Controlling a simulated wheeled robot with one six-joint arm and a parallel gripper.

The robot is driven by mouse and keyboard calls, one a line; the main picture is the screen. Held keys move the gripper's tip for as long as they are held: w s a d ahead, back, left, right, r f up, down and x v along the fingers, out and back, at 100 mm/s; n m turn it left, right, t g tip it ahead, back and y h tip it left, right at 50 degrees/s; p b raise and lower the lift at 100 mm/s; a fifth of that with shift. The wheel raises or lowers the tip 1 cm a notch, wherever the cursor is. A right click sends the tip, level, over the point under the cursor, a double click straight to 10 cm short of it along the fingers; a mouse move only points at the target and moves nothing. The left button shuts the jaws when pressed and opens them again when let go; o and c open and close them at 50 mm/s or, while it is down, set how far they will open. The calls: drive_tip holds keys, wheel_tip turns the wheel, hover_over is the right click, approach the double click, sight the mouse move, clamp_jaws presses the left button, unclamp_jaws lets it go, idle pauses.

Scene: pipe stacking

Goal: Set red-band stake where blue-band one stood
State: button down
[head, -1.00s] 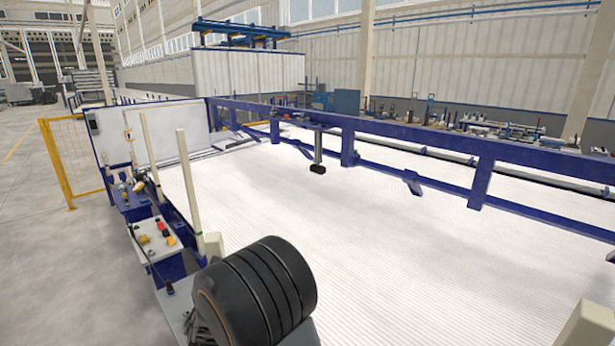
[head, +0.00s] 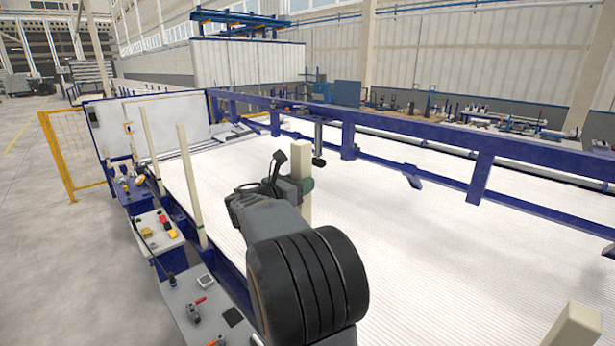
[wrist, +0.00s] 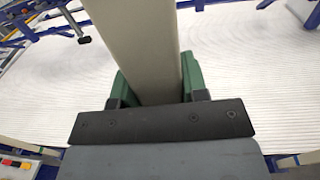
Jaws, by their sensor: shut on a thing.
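My gripper (head: 300,185) is shut on a cream square stake (head: 304,205), which stands upright above the white ribbed bed. In the wrist view the green jaws (wrist: 155,88) close on both sides of this stake (wrist: 135,45). No coloured band shows on its visible part, and its lower end is hidden behind my arm. Two other cream stakes, a far one (head: 149,145) and a nearer one (head: 188,185), stand upright along the bed's left edge. The nearer one has a greenish mark near its foot. A further stake top (head: 572,332) shows at bottom right.
Control boxes with levers and buttons (head: 158,230) line the bed's left side. A blue rail frame (head: 400,135) runs along the far side, with a dark-ended post (head: 318,150) hanging from it. The white bed (head: 420,260) is clear on the right.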

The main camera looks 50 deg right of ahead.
drive_tip(key=s+d+r+g, duration=0.1)
drive_tip(key=b, duration=0.2)
hover_over(306, 212)
drive_tip(key=d, duration=0.1)
drive_tip(key=shift+m, duration=0.4)
drive_tip(key=shift+w+f, duration=0.15)
drive_tip(key=shift+f, duration=0.85)
drive_tip(key=shift+w+f, duration=0.15)
drive_tip(key=shift+f, duration=0.85)
drive_tip(key=shift+a+f, duration=0.1)
drive_tip(key=shift+f+b, duration=0.35)
drive_tip(key=shift+f, duration=0.1)
drive_tip(key=shift+f+b, duration=0.7)
drive_tip(key=shift+f, duration=0.4)
drive_tip(key=shift+f+b, duration=0.95)
drive_tip(key=shift+f, duration=0.3)
